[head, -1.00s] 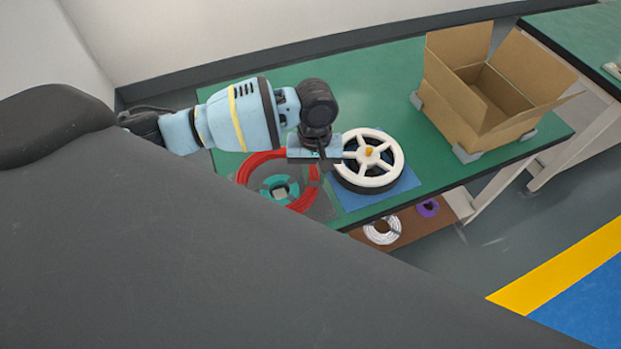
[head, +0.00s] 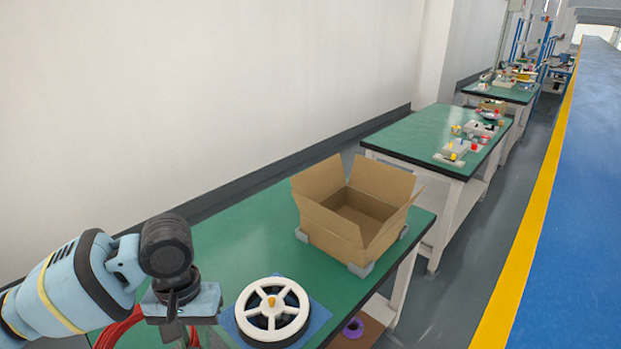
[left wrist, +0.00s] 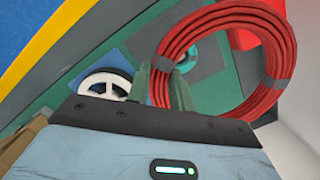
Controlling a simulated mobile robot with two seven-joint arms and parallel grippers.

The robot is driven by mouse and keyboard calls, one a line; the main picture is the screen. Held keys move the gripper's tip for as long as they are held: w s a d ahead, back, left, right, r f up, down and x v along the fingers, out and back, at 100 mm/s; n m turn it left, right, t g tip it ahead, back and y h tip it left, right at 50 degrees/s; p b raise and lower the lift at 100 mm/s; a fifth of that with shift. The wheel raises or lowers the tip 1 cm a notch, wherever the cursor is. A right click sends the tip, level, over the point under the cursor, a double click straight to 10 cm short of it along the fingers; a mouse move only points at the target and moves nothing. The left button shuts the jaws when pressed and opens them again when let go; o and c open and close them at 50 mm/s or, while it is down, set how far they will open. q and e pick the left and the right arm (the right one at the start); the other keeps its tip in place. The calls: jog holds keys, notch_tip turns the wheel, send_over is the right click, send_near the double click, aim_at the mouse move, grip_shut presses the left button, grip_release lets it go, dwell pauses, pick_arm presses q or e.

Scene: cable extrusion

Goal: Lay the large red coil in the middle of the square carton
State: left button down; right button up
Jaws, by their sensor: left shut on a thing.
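The large red coil (left wrist: 283,62) hangs in my left gripper (left wrist: 172,88), as the left wrist view shows. The gripper's fingers are shut on one side of its ring, and the coil looks held up above the table. In the head view the coil (head: 118,328) is partly hidden behind my left gripper (head: 186,335), at the lower left. The open square carton (head: 350,215) stands on the green table, up and to the right of the gripper, with its flaps spread and its visible inside empty. My right gripper is not in view.
A white-rimmed spool (head: 272,308) lies on a blue mat between my left gripper and the carton. A purple coil (head: 353,328) lies on the lower shelf. Grey corner blocks (head: 361,269) hold the carton's base. Green table (head: 237,240) is bare behind the spool.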

pick_arm(q)
jog(key=shift+s+a+r+m, duration=0.25)
jog(key=shift+s+r+m, duration=0.25)
jog(key=shift+s+r, duration=0.25)
jog(key=s+f, duration=0.1)
jog(key=f, duration=0.4)
jog(key=s+f, duration=0.1)
jog(key=f, duration=0.4)
jog(key=s+f, duration=0.2)
jog(key=f, duration=0.3)
jog(key=shift+w+d, duration=0.1)
